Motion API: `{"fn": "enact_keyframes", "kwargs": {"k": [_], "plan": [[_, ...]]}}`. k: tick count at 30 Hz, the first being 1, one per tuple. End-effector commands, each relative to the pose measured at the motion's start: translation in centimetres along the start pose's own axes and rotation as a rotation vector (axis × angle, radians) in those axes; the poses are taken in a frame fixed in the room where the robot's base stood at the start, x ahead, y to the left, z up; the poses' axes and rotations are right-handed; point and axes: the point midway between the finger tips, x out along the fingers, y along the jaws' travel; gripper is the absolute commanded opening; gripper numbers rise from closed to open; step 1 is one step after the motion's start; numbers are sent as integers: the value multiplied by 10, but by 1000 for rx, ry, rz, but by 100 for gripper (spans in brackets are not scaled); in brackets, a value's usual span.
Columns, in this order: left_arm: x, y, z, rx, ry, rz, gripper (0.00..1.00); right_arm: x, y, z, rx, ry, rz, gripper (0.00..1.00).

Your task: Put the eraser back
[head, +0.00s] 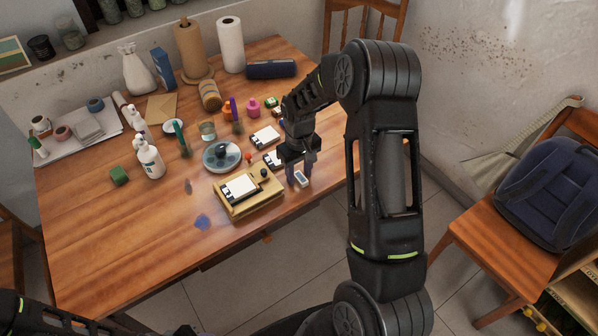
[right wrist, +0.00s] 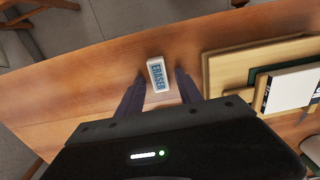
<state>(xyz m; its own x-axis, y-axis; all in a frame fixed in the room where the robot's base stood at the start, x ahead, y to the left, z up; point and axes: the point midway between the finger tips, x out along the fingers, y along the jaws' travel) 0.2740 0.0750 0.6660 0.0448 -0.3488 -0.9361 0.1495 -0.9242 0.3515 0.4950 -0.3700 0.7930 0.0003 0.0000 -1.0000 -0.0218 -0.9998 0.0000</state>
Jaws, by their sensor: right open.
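The eraser (head: 301,179) is a small white block with a blue-grey label, lying near the front right edge of the wooden table. In the right wrist view the eraser (right wrist: 158,74) shows its printed word. My right gripper (head: 300,176) is open, pointing down at it. In the right wrist view the fingertips (right wrist: 160,76) stand on either side of the eraser, with gaps; how high they are is hard to tell. Of my left arm, only dark parts show at the bottom left edge of the head view, and the state of its gripper is unclear.
A wooden board (head: 260,201) with a white-topped item is left of the eraser. A round blue-grey dish (head: 221,163), small cards (head: 265,136) and bottles (head: 150,160) stand behind. The table's front edge is close. A backpack (head: 550,200) is on a chair at right.

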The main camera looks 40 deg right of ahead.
Motion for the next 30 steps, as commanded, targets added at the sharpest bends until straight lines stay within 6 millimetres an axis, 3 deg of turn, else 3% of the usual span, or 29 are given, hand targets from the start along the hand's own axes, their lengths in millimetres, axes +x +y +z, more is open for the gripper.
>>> {"fn": "enact_keyframes", "kwargs": {"k": [10, 24, 30], "plan": [[0, 0, 0, 0, 0, -1, 36, -15, 0, -1, 0, 3, 1, 43], [10, -3, -1, 2, 3, 3, 36, -105, 0, -1, -1, 5, 1, 43], [11, -3, -2, 3, 4, 4, 36, -122, 0, 0, 0, 1, 0, 43]]}}
